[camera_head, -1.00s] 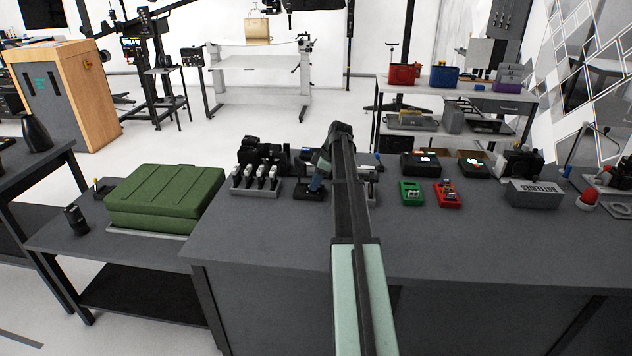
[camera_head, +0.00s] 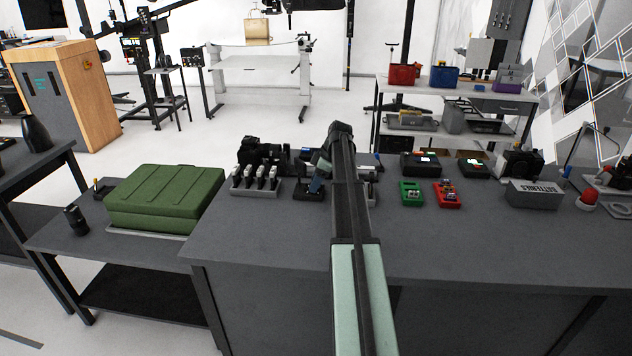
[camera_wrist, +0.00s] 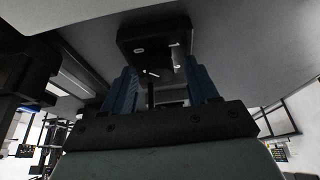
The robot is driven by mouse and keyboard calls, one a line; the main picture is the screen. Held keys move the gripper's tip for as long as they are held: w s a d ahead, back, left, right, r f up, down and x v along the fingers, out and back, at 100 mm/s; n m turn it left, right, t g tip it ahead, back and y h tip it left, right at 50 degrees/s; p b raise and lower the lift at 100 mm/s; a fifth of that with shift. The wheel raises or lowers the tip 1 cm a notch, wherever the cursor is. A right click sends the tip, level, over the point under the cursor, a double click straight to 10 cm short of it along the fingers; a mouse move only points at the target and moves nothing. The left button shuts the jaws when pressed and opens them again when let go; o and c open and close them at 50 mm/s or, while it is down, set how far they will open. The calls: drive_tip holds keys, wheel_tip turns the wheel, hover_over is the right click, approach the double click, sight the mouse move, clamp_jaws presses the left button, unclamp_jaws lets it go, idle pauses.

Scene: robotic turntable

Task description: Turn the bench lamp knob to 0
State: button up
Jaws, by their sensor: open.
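A dark box (camera_wrist: 155,40) with white marks shows between and beyond my fingertips in the wrist view. A short white pointer line (camera_wrist: 151,72) shows on a dark part between the fingers, likely the knob; its setting is not readable. My gripper (camera_wrist: 162,78) is open, with blue fingers on either side of this part; contact cannot be told. In the head view my gripper (camera_head: 317,182) points down at a low dark base (camera_head: 307,195) on the bench (camera_head: 270,235). My arm hides part of that area.
A tray of several white-topped switches (camera_head: 256,182) stands close left of my gripper. Green (camera_head: 411,193) and red (camera_head: 447,194) units, dark boxes and a batteries bin (camera_head: 534,194) stand to the right. The bench front is clear. A green case (camera_head: 165,198) lies on the left table.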

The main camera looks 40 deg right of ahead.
drive_tip(key=v, duration=1.3)
drive_tip(key=shift+r, duration=0.35)
drive_tip(key=shift+s+d, duration=0.15)
drive_tip(key=shift+s, duration=0.05)
